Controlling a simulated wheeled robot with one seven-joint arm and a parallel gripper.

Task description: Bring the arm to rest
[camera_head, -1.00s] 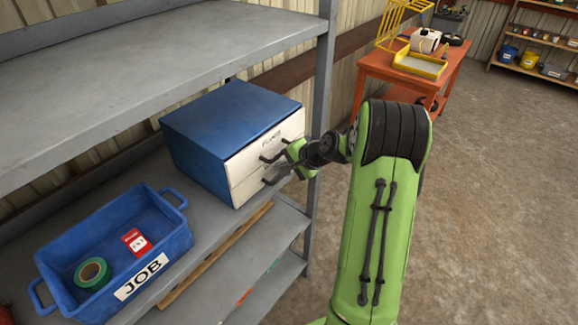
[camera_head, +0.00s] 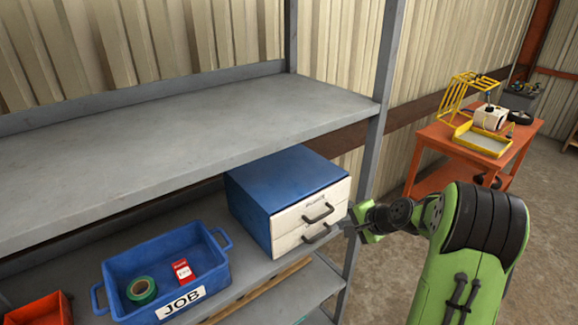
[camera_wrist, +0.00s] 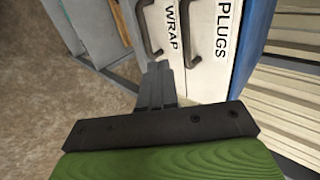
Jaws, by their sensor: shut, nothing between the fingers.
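My green arm reaches in from the lower right in the head view. My gripper (camera_head: 350,228) is at the right front edge of a blue drawer cabinet (camera_head: 285,178) with two white drawers, both shut. In the wrist view my gripper (camera_wrist: 160,68) has its fingers together with nothing between them. The fingertips are close to the handle of the drawer labelled WRAP (camera_wrist: 176,45). I cannot tell whether they touch it. The drawer labelled PLUGS (camera_wrist: 222,45) is beside it in that view.
The cabinet stands on a grey steel shelf unit (camera_head: 180,110), with an upright post (camera_head: 375,130) close to my gripper. A blue JOB bin (camera_head: 205,300) holds green tape and a red packet. An orange table (camera_head: 440,135) stands behind right. Floor is clear at right.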

